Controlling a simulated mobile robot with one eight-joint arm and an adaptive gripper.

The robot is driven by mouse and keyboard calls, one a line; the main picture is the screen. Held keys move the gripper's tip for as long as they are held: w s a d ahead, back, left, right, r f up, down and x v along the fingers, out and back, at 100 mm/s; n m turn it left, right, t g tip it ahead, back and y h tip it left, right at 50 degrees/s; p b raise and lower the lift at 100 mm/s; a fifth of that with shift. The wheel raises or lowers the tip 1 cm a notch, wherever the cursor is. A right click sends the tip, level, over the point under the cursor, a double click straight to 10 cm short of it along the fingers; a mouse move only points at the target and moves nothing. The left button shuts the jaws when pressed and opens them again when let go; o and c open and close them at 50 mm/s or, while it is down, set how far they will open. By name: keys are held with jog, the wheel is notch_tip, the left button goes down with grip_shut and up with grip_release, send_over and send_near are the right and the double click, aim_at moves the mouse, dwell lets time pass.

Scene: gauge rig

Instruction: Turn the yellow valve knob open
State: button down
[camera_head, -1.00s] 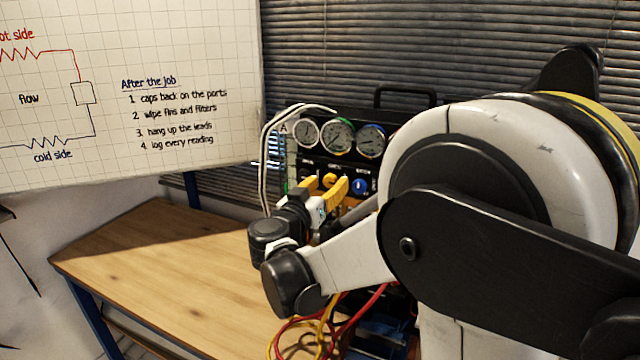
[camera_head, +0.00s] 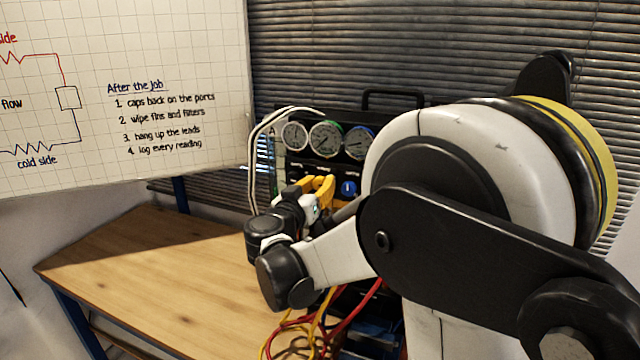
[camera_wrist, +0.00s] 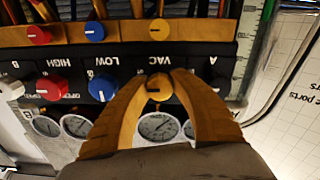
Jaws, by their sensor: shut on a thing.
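The yellow valve knob (camera_wrist: 159,88) sits on the black front panel below the VAC label, in the upside-down wrist view. My gripper (camera_wrist: 160,82) has its two yellow fingers on either side of the knob and is shut on it. In the head view, my gripper (camera_head: 321,188) reaches the panel from the front, and its fingers largely hide the knob there. The knob's exact turn angle is hard to read.
A blue knob (camera_wrist: 103,88) and a red knob (camera_wrist: 52,87) share the knob's row. Several round gauges (camera_head: 326,139) sit above on the rig. Red and yellow hoses (camera_head: 325,325) hang near the wooden bench (camera_head: 150,260). A whiteboard (camera_head: 120,150) stands left.

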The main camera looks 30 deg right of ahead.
jog(key=n, duration=0.8)
jog(key=shift+n, duration=0.4)
jog(key=n, duration=0.8)
jog(key=shift+n, duration=0.6)
jog(key=c, duration=1.1)
grip_release()
jog(key=shift+o, duration=0.2)
